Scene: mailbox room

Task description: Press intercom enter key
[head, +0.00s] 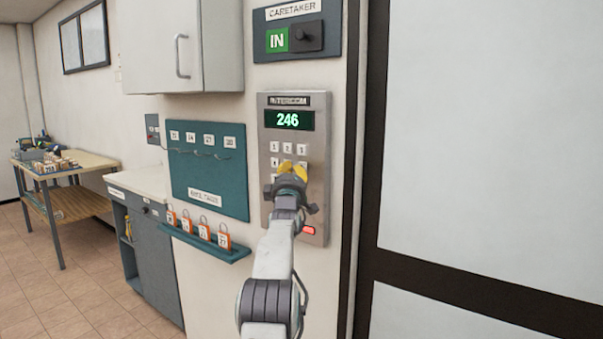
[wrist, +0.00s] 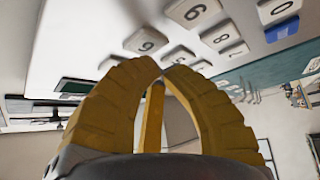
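The intercom (head: 267,178) is a grey metal panel on the wall, with a green display (head: 288,120) reading 246 and white number keys below. My gripper (head: 291,167), with yellow fingers, is in front of the keypad and hides its middle and lower keys in the head view. The wrist view shows the fingers (wrist: 161,69) with their tips together and nothing between them. Several white keys (wrist: 147,40) show close beyond the tips, turned in the picture. A blue key (wrist: 282,28) is at upper right; its label is unreadable. I cannot tell which key is enter, or whether the tips touch the panel.
A small red light or button (head: 308,230) is low on the intercom. The caretaker panel (head: 329,42) is above. A teal key board (head: 207,171) and a shelf of orange padlocks (head: 206,243) are to the left. A dark-framed door (head: 480,130) is to the right.

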